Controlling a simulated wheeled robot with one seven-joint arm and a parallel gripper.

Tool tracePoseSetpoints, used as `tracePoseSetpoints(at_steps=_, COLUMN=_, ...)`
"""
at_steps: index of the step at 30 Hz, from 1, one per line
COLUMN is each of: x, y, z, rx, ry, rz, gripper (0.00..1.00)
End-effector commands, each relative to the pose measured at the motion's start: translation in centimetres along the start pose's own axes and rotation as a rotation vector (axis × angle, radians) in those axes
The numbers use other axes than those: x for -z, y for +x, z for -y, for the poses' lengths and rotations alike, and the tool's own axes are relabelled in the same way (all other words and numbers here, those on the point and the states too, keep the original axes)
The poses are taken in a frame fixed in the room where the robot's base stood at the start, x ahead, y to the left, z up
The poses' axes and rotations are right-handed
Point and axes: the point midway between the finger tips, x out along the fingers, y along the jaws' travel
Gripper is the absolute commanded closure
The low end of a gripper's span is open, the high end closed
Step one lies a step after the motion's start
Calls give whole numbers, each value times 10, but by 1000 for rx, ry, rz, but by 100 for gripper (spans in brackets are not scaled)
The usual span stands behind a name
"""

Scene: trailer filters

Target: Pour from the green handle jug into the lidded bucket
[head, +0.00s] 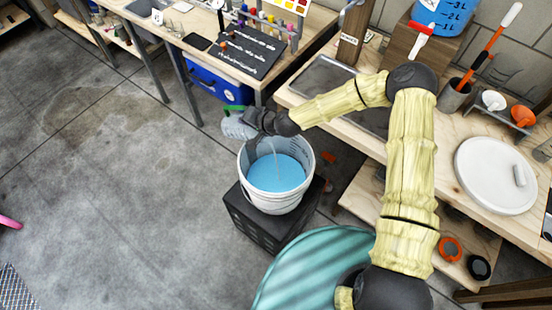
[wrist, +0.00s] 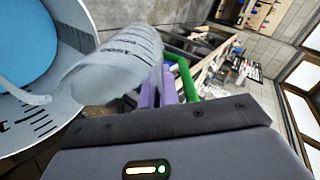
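The white bucket (head: 243,180) stands open on a dark box, with blue liquid (head: 277,173) inside. It also shows at the left of the wrist view (wrist: 78,14). The clear, graduated jug (head: 236,127) is tilted at the bucket's back left rim. In the wrist view the jug (wrist: 118,58) lies nearly on its side, mouth toward the bucket. A thin pale stream (wrist: 22,92) runs from its lip into the bucket. My gripper (head: 252,120) is shut on the green handle (wrist: 187,78); its purple fingers show there. A round white lid (head: 490,178) lies on the right bench.
The dark box (head: 262,222) carries the bucket. A blue crate (head: 215,85) sits under the back workbench. The right bench holds a blue container (head: 441,17), a dark tray (head: 325,80) and brushes.

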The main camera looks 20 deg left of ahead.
Motion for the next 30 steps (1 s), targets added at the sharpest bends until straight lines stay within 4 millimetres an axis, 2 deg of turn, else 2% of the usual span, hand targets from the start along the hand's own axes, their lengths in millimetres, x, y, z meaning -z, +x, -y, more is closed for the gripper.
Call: tracePoseSetpoints(at_steps=30, x=-2, y=-1, z=-1, rx=53, ry=-1, rz=-20, gripper=100)
